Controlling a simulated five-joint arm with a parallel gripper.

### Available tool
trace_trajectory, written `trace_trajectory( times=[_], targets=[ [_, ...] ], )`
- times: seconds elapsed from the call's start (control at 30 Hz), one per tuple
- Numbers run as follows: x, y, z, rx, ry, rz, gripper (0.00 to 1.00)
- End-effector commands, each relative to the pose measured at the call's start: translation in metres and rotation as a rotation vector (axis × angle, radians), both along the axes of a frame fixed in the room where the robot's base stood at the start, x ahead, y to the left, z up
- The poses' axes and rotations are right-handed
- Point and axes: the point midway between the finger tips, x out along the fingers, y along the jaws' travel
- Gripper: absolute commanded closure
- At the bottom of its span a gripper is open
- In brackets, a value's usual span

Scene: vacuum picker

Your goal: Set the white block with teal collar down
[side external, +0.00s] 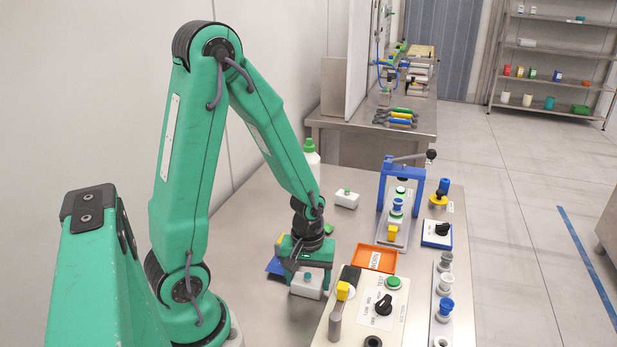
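A white block with a teal collar (307,287) is at the front of the steel table, directly under my gripper. My gripper (308,276) points down with its fingers on either side of the block, and it looks shut on it. Part of the block's top is hidden by the gripper. Whether the block's underside touches the table cannot be told from this view.
An orange tray (376,258) and a beige control box (376,311) stand close on the right.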

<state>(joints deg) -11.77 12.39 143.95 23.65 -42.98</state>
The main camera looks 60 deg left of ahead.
Motion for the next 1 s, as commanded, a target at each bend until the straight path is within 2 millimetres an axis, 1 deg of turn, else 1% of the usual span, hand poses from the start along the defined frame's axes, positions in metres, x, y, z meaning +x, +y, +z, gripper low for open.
trace_trajectory(
  times=[0.03, 0.1, 0.37, 0.57, 0.77, 1.0],
  targets=[
    [0.0, 0.0, 0.0, 0.0, 0.0, 0.0, 0.52],
    [0.0, 0.0, 0.0, 0.0, 0.0, 0.0, 0.62],
    [0.0, 0.0, 0.001, 0.0, 0.0, 0.0, 0.62],
    [0.001, 0.0, 0.006, 0.0, -0.003, 0.0, 0.62],
    [0.001, 0.0, 0.02, 0.0, -0.003, 0.0, 0.62],
    [0.001, 0.0, 0.047, 0.001, -0.006, 0.0, 0.62]
  ],
)
